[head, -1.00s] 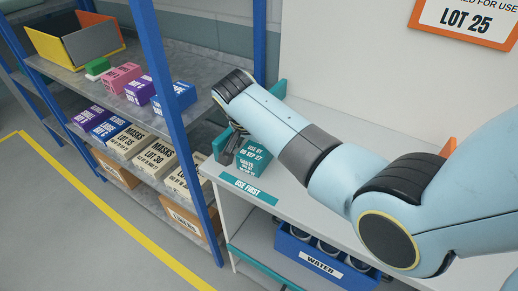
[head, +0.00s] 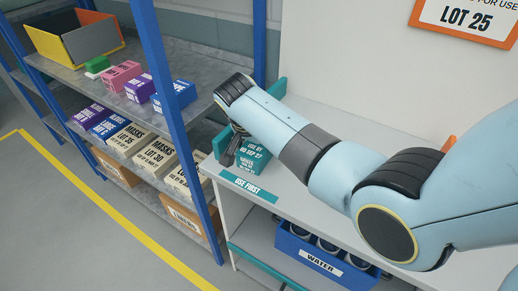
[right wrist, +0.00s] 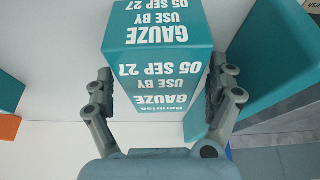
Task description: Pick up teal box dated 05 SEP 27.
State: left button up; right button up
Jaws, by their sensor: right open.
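The teal box (head: 254,160), printed GAUZE USE BY 05 SEP 27, stands on the white shelf top behind the USE FIRST label. In the right wrist view the teal box (right wrist: 160,38) shows its lettering upside down. My right gripper (head: 232,148) is at the box, partly hidden by its own arm. In the wrist view the right gripper (right wrist: 163,78) is open, with one finger on each side of the box. The right finger is very near the box's side; contact cannot be told. My left gripper is not in view.
A teal upright panel (right wrist: 268,55) stands close beside the right finger. The blue rack post (head: 180,130) is left of the gripper. A blue WATER crate (head: 320,262) sits below. The white top is clear rightward.

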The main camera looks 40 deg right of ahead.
jog(key=c, duration=1.3)
jog(key=shift+c, duration=0.3)
